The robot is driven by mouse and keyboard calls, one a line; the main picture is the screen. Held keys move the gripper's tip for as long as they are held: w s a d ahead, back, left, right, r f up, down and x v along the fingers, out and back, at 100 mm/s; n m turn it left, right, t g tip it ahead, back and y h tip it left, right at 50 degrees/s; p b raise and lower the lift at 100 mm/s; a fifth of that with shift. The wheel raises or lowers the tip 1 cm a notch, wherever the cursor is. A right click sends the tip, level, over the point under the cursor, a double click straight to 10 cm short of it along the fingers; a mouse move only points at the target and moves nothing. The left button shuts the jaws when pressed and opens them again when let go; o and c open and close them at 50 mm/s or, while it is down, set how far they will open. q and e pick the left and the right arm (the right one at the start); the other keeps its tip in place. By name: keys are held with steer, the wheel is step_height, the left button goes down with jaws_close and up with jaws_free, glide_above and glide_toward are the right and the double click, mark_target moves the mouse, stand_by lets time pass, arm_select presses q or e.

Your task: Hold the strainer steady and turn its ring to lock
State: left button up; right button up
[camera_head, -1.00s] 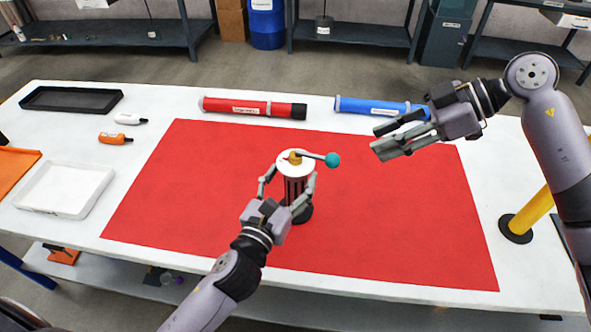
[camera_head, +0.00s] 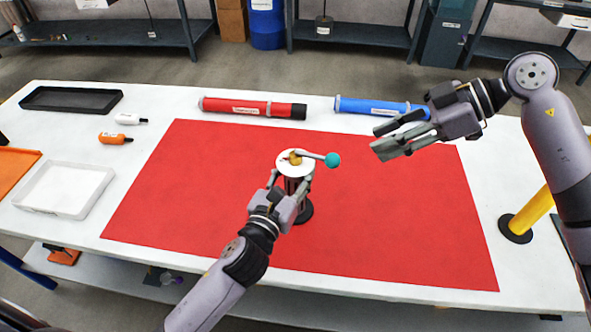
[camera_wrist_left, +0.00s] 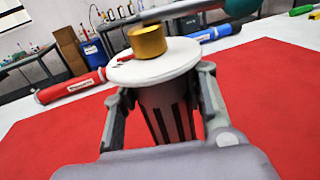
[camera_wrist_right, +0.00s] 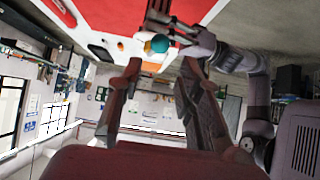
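The strainer (camera_head: 294,164) stands upright on the red mat, with a white round top, a dark slotted body (camera_wrist_left: 168,112) and a dark base (camera_head: 305,211). A gold hub (camera_wrist_left: 147,42) sits on top, with a grey lever ending in a teal ball (camera_head: 332,160) that points right. The ball also shows in the right wrist view (camera_wrist_right: 158,43). My left gripper (camera_head: 289,180) has a finger on each side of the slotted body, just below the white top, and appears shut on it. My right gripper (camera_head: 378,141) is open and empty, off to the right of the ball.
A red tube (camera_head: 252,108) and a blue tube (camera_head: 380,106) lie along the back of the table. A white tray (camera_head: 64,190), a black tray (camera_head: 71,99) and two small bottles are at left. A yellow post (camera_head: 531,213) stands at right. The mat around the strainer is clear.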

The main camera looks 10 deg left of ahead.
arm_select(q)
jaws_close()
arm_select(e)
steer(key=shift+s+a+f+g, duration=0.2)
steer(key=shift+s+a+g, duration=0.05)
steer(key=shift+g, duration=0.05)
steer(key=c, duration=0.3)
steer(key=s+a+m+g+y, duration=0.1)
steer(key=a+f+m+g+y, duration=0.1)
steer(key=shift+s+f+g, duration=0.25)
steer(key=shift+s+g, duration=0.05)
steer(key=shift+s, duration=0.05)
steer(key=c, duration=0.4)
steer(key=shift+a+f+m+g+y, duration=0.2)
steer(key=shift+m+g+y, duration=0.3)
steer(key=shift+m, duration=0.5)
jaws_close()
steer(key=w+d+f+m+t+y, duration=0.2)
steer(key=w+m+t, duration=0.1)
steer(key=m, duration=0.3)
steer(key=w+d+f+m+t+y, duration=0.2)
steer(key=w+m+y, duration=0.1)
steer(key=w+m, duration=0.3)
steer(key=shift+f+m+t, duration=0.4)
steer(key=shift+m, duration=0.4)
